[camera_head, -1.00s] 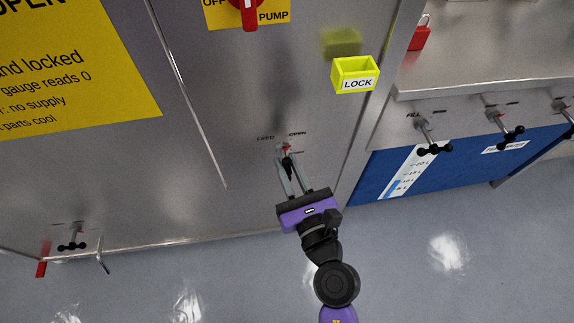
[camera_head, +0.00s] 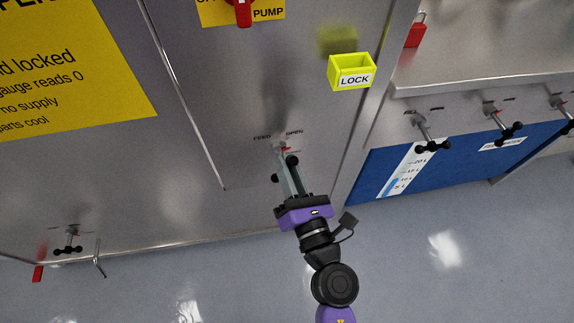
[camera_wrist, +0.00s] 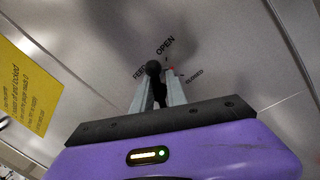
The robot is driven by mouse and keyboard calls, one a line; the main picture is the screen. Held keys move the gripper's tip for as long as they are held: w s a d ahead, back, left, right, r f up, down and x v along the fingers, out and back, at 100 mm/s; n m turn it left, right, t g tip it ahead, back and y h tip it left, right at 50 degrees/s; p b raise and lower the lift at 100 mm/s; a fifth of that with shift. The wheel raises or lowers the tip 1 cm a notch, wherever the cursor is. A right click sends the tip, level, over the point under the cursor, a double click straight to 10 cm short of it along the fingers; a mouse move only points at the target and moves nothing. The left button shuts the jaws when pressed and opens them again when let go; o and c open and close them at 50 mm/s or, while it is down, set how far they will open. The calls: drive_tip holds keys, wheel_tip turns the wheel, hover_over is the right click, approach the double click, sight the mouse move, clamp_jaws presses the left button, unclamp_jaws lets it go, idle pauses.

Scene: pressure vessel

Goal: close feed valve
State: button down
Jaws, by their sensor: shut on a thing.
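The feed valve is on the steel panel, with FEED, OPEN and CLOSED lettering around it. Its black handle with ball ends (camera_head: 292,160) shows at my fingertips; one ball stands to the right and one to the left of the fingers. My gripper (camera_head: 285,170) is shut on the handle. In the wrist view the black handle (camera_wrist: 153,68) sits at and between the grey fingers of my gripper (camera_wrist: 161,90). A small red mark (camera_wrist: 172,69) shows near the CLOSED lettering, below OPEN. The valve's stem is mostly hidden.
A yellow LOCK box (camera_head: 352,72) is fixed on the panel at upper right. A red pump switch (camera_head: 243,12) is above. Other valves (camera_head: 432,144) stick out to the right, and a drain-like valve (camera_head: 68,247) at lower left. The floor below is clear.

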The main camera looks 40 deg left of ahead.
drive_tip(key=m, duration=0.3)
drive_tip(key=m+t+b, duration=0.1)
drive_tip(key=m, duration=0.2)
drive_tip(key=shift+s+a+f, duration=0.1)
drive_tip(key=shift+s+a, duration=0.05)
drive_tip(key=shift+s, duration=0.05)
drive_tip(key=m+t+b, duration=0.1)
drive_tip(key=m, duration=0.2)
drive_tip(key=m+t+b, duration=0.1)
drive_tip(key=m, duration=0.2)
drive_tip(key=shift+w+m+h, duration=0.15)
drive_tip(key=shift+m+h, duration=0.15)
drive_tip(key=shift+m, duration=0.4)
drive_tip(key=c, duration=1.5)
unclamp_jaws()
drive_tip(key=shift+o, duration=0.2)
drive_tip(key=shift+w, duration=0.1)
drive_tip(key=shift+f, duration=0.1)
drive_tip(key=shift+d+f, duration=0.1)
drive_tip(key=shift+d, duration=0.15)
drive_tip(key=v, duration=0.7)
drive_tip(key=shift+s+d, duration=0.2)
drive_tip(key=shift+s, duration=0.1)
